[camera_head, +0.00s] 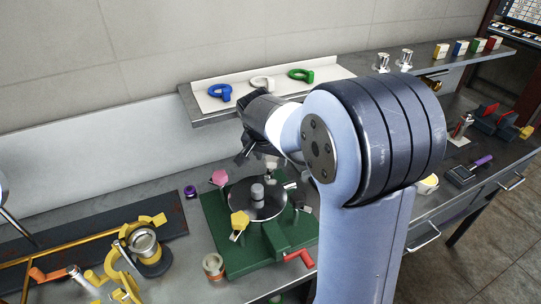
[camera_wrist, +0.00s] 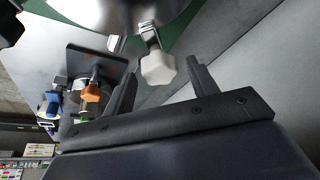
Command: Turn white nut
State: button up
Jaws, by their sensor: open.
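The white nut (camera_wrist: 158,69) shows in the wrist view as a faceted knob on a metal bolt at the rim of the round steel lid (camera_wrist: 120,12). My gripper (camera_wrist: 161,80) is open, with one dark finger to the left of the nut and one to the right. No contact with the nut shows, and I cannot tell how deep it sits between the fingers. In the head view my gripper (camera_head: 253,150) hangs just behind the lid (camera_head: 262,203), and my arm covers part of that area. The nut is not clear there.
A pink nut (camera_head: 219,177) and a yellow nut (camera_head: 240,220) stand around the lid on the green base (camera_head: 226,255). A red handle (camera_head: 300,257) sticks out in front. A shelf with coloured rings (camera_head: 300,75) is behind my gripper. A yellow-clamped fitting (camera_head: 145,243) stands left.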

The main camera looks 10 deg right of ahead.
jog(key=shift+c, duration=0.5)
jog(key=c, duration=0.9)
jog(key=shift+o, duration=0.2)
